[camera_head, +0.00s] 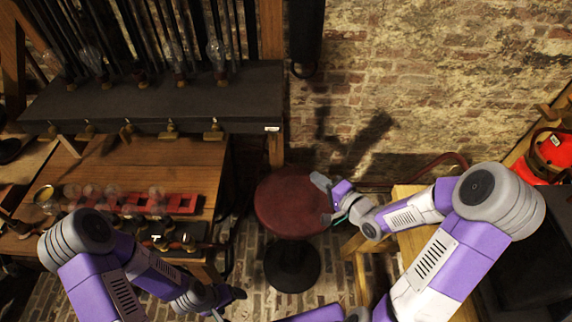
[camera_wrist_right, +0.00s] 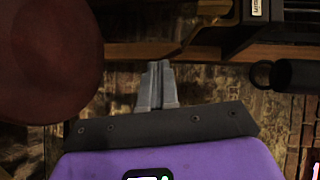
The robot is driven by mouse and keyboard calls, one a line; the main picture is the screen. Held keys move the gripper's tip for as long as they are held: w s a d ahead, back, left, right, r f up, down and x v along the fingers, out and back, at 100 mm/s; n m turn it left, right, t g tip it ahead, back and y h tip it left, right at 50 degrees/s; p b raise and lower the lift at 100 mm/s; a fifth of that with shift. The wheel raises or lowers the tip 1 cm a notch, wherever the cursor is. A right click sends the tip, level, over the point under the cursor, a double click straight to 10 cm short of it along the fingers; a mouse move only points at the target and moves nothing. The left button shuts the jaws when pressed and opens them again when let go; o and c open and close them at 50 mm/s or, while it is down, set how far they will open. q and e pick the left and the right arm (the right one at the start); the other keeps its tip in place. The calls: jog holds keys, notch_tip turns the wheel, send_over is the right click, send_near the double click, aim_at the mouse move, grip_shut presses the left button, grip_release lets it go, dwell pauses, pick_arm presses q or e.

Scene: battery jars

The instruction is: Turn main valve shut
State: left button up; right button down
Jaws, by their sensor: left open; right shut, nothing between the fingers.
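Several small brass taps line the front edge of a long black shelf at the back left of the head view; one brass tap (camera_head: 213,132) sits near its right end, by a small white label (camera_head: 272,128). I cannot tell which one is the main valve. My right gripper (camera_head: 322,198) is beside the round red stool, well apart from the taps. In the right wrist view its two grey fingers (camera_wrist_right: 157,88) are together, with nothing between them. My left gripper (camera_head: 232,297) is open, low in the head view, left of the stool's base; its fingers are hard to make out.
The round red stool (camera_head: 290,203) stands between my arms; its seat also fills the left of the wrist view (camera_wrist_right: 45,60). A wooden bench (camera_head: 150,155) with glass jars in a red rack (camera_head: 180,203) is at left. A red object (camera_head: 553,155) is at far right.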

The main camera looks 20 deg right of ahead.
aim_at(274, 143)
notch_tip(274, 143, up, 4)
jog(key=s+d+t+y+b, duration=0.1)
jog(key=s+y+b, duration=0.1)
pick_arm(q)
notch_tip(274, 143, down, 7)
jog(key=b, duration=0.3)
jog(key=shift+r+b, duration=0.2)
jog(key=shift+b, duration=0.15)
pick_arm(e)
jog(key=s+a+x, duration=0.1)
jog(key=a+x, duration=0.1)
jog(key=x, duration=1)
jog(key=shift+w+a+r, duration=0.25)
jog(key=shift+a+r, duration=0.1)
jog(key=shift+r, duration=0.25)
